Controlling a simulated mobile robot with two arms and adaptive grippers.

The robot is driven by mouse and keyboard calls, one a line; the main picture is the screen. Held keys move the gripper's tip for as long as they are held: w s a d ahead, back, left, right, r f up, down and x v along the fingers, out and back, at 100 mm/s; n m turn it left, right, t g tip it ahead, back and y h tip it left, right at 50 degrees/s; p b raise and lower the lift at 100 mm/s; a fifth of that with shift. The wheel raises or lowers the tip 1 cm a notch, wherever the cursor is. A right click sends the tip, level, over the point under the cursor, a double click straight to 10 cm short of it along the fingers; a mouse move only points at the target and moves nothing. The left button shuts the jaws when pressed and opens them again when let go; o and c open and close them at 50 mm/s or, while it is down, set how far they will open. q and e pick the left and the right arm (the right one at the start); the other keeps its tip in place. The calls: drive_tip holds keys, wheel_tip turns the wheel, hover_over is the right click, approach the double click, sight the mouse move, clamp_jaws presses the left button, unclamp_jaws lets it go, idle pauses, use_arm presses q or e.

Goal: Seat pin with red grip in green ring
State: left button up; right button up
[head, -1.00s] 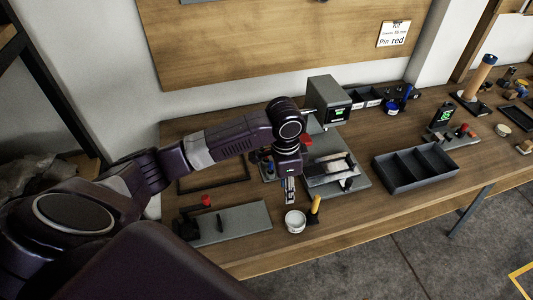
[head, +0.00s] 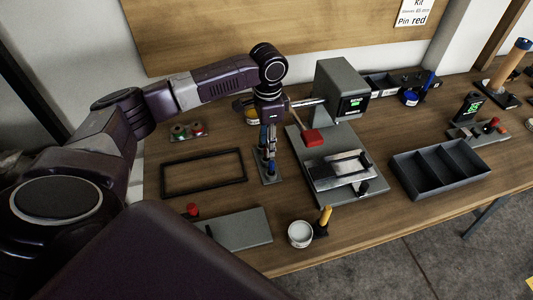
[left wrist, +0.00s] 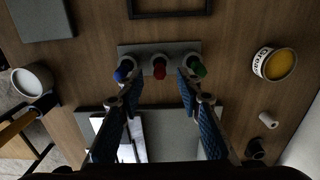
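My left gripper (head: 268,145) points down over a small grey plate (head: 270,171) with upright pins. In the left wrist view my left gripper (left wrist: 156,84) is open and empty, its blue-padded fingers apart. Three pins stand in a row on the plate (left wrist: 140,51): a blue-topped one (left wrist: 125,70), the red-topped one (left wrist: 159,68) in the middle and a green-topped one (left wrist: 196,67). The red one lies between the fingertips, not gripped. A small holder (head: 187,133) farther back has a green piece (head: 180,131) and a red piece (head: 197,128); I cannot tell whether these are rings.
A clamp fixture (head: 340,178) and a red-ended tool (head: 312,138) are right of the gripper. A black frame (head: 205,173) lies left. A white tub (head: 300,234), a yellow-orange tub (left wrist: 279,65) and a divided tray (head: 440,167) stand around.

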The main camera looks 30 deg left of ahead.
use_arm(q)
drive_tip(key=f, duration=0.3)
drive_tip(key=shift+s+a, duration=0.15)
drive_tip(key=shift+a, duration=0.05)
drive_tip(key=shift+d+f+p, duration=0.1)
drive_tip(key=shift+f+p, duration=0.2)
drive_tip(key=shift+f, duration=0.15)
clamp_jaws()
